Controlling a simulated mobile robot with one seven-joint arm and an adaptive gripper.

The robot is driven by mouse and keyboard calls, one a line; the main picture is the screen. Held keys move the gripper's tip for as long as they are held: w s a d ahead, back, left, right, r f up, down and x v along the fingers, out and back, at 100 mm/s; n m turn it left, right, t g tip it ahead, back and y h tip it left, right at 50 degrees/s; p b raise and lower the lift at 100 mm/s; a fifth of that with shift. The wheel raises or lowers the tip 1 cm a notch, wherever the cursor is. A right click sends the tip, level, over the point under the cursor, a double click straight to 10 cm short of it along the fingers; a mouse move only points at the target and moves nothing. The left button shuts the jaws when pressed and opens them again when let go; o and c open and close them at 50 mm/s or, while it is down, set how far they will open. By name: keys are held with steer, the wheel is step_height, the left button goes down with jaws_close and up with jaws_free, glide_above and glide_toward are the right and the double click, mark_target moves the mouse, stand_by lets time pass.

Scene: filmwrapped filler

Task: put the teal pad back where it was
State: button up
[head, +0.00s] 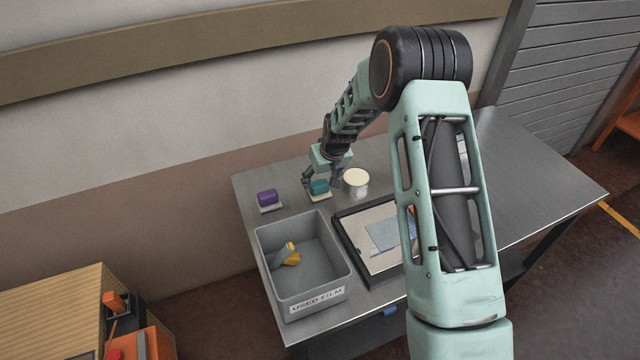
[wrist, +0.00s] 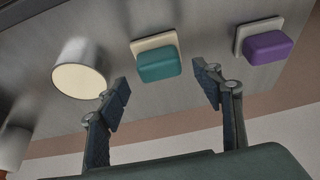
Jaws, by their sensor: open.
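The teal pad (head: 318,187) sits on a cream square base on the table, near the back edge. In the wrist view the teal pad (wrist: 160,66) rests against its cream base (wrist: 152,42). My gripper (wrist: 163,89) is open and empty, its two fingers apart on either side of the pad's line, with the pad a little beyond the fingertips. In the head view my gripper (head: 318,180) is just over the pad and partly hides it. I cannot tell whether a finger touches it.
A purple pad (head: 267,198) on a similar base stands to the left. A cream-topped cylinder (head: 356,181) stands close on the right. A grey bin (head: 318,292) labelled USED FILM holds a yellow and grey item. A dark-framed tray (head: 350,236) lies beside it. The table's right side is clear.

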steer(key=v, duration=0.8)
steer(key=shift+b, duration=0.45)
